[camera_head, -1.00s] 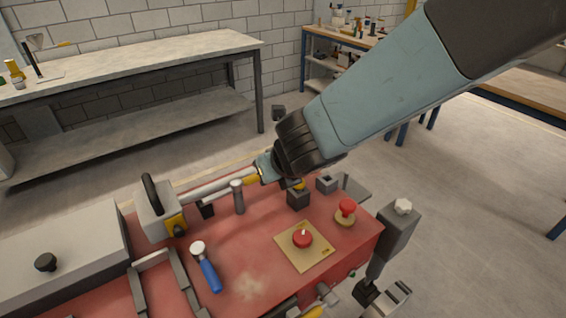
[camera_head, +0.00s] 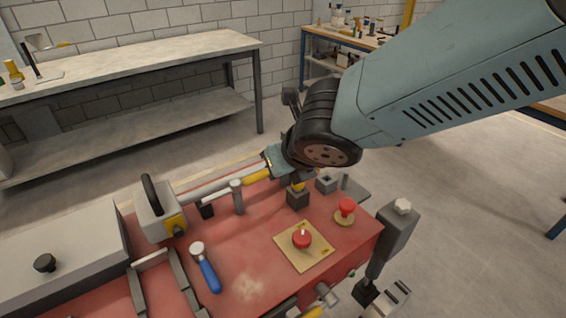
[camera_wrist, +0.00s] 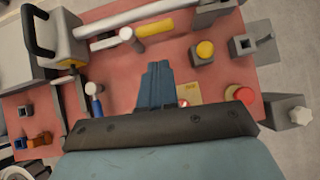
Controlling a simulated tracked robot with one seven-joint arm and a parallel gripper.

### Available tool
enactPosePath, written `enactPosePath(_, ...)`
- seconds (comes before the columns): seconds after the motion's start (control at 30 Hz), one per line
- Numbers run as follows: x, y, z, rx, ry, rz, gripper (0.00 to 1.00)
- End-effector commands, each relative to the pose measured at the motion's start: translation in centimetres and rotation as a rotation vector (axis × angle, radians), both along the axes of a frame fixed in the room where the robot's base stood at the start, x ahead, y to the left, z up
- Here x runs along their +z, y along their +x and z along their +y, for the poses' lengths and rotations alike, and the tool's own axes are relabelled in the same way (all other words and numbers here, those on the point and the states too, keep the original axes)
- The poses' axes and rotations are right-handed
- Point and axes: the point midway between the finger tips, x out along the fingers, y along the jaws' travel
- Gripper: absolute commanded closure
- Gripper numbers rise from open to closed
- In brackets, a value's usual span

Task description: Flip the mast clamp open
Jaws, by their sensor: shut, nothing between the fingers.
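A pale mast (camera_head: 210,188) lies along the far side of the red deck, with a yellow sleeve (camera_head: 257,176) near its right end. In the wrist view the mast (camera_wrist: 125,17) runs across the top, its yellow sleeve (camera_wrist: 155,28) ending near a grey bracket (camera_wrist: 212,14). This bracket looks like the mast clamp; its lid position is unclear. My gripper (camera_wrist: 158,68) is shut and empty, pointing at the deck below the mast in the wrist view. In the head view my gripper (camera_head: 277,158) appears over the sleeve's right end, hiding the bracket area.
A grey block with a yellow knob (camera_wrist: 204,50) stands near the bracket. A handled box (camera_head: 157,212) stands left.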

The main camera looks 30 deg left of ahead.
Motion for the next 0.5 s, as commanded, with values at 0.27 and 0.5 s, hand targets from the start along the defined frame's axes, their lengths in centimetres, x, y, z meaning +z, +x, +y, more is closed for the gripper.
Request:
enactPosePath(0.27, 1.0, -0.4, -0.8, 0.0, 0.0, 0.0, 1.0)
enactPosePath(0.5, 1.4, -0.6, -1.1, 0.001, 0.002, 0.001, 1.0)
